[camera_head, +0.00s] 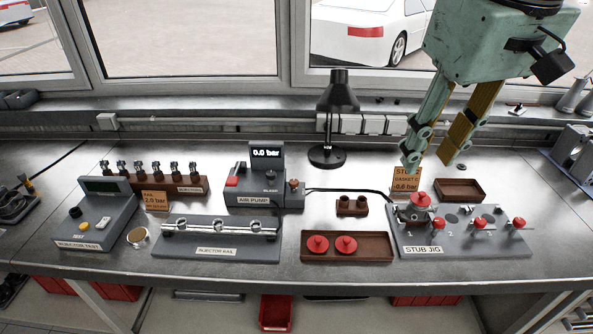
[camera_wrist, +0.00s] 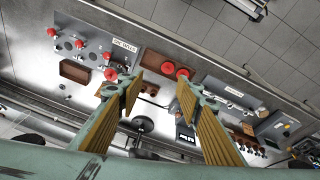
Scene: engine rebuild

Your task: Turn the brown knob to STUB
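The grey air pump (camera_head: 264,192) stands at the back middle of the bench, and its display reads 0.0 bar. A small brown knob (camera_head: 293,184) sits on the right side of the pump; its marks are too small to read. My gripper (camera_head: 428,161) is open and empty, hanging above the stub jig (camera_head: 470,245), to the right of the pump and knob. In the wrist view the two fingers (camera_wrist: 155,84) are spread apart with nothing between them. The pump is partly hidden there behind the right finger, and I cannot make out the knob.
A black lamp (camera_head: 327,155) stands behind and right of the pump. A dark hose (camera_head: 350,191) runs from the pump towards the jig. A tray (camera_head: 347,258) holds two red caps. The injector rail (camera_head: 220,240) lies in front of the pump, with injectors (camera_head: 150,168) at left.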

